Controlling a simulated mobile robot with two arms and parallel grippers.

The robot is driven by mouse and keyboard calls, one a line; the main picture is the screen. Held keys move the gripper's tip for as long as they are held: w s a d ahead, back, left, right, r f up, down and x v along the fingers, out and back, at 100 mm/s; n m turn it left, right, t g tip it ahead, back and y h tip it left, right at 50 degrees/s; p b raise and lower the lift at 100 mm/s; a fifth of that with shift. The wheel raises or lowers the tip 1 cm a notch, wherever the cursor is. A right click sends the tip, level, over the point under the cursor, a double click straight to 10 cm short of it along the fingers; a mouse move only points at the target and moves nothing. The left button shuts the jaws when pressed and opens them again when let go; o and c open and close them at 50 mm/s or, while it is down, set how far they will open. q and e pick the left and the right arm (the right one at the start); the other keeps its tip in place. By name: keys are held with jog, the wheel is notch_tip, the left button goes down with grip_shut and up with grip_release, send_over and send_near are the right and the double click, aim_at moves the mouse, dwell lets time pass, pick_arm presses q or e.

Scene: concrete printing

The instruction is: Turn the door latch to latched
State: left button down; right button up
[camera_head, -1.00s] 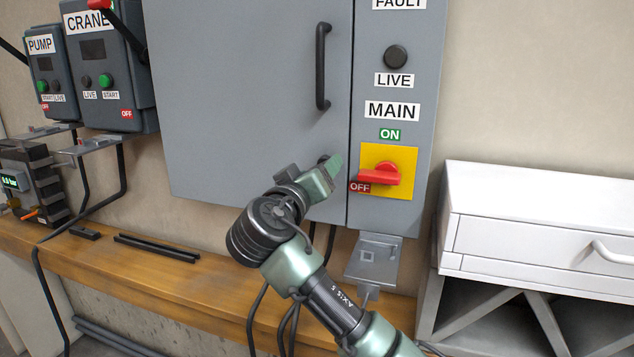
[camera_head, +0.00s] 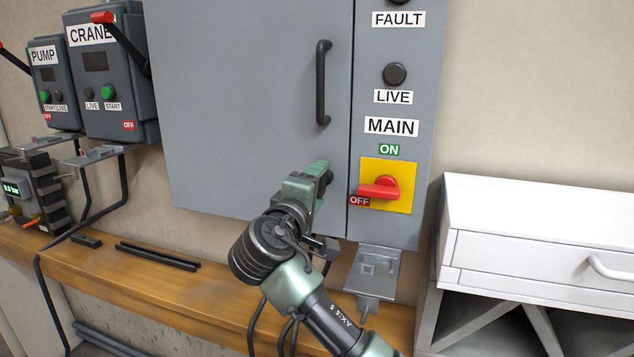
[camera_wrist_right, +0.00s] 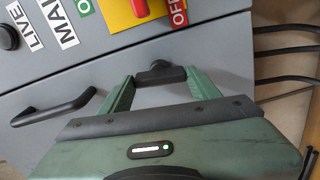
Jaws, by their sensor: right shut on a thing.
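The grey cabinet door (camera_head: 250,90) lies flush with its frame, with a black bar handle (camera_head: 322,85). The small black door latch (camera_head: 328,176) sits low near the door's right edge, mostly hidden by my right gripper (camera_head: 318,178). In the right wrist view the dark latch (camera_wrist_right: 160,72) shows between the two green fingertips of my right gripper (camera_wrist_right: 160,83), which is shut on it. Its exact angle is hard to read. My left gripper is not in view.
Right of the door is a red rotary switch (camera_head: 380,188) on a yellow plate, its handle toward OFF. A grey bracket (camera_head: 372,272) hangs below. PUMP (camera_head: 55,85) and CRANE (camera_head: 108,75) boxes stand left. A wooden ledge (camera_head: 215,285) runs beneath; a white drawer unit (camera_head: 530,235) stands right.

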jog(key=shift+n, duration=0.7)
jog(key=shift+p, duration=0.3)
jog(key=o, duration=1.4)
jog(key=b+v, duration=0.3)
jog(key=v, duration=0.4)
jog(key=shift+s+b, duration=0.3)
jog(key=shift+b, duration=0.05)
